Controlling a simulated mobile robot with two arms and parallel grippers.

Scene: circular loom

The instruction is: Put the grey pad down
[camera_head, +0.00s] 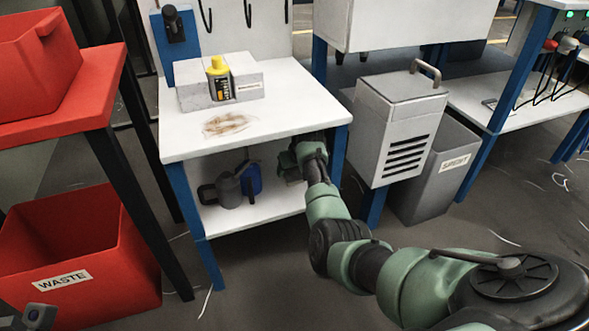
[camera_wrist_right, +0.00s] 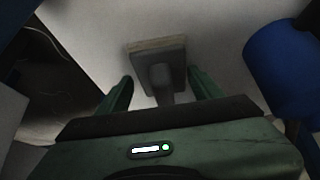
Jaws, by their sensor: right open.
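The grey pad (camera_wrist_right: 156,50), a flat block with a pale layered edge and a grey handle, lies against the pale shelf surface in the right wrist view. My right gripper (camera_wrist_right: 160,90) is open, with one finger on each side of the handle and a visible gap at both sides. In the head view my right gripper (camera_head: 303,158) reaches in over the lower white shelf (camera_head: 275,203) under the tabletop. There the pad is mostly hidden by the gripper and the table. My left gripper is not in view.
The white tabletop (camera_head: 290,108) is above, with a blue leg (camera_head: 338,158) at right.

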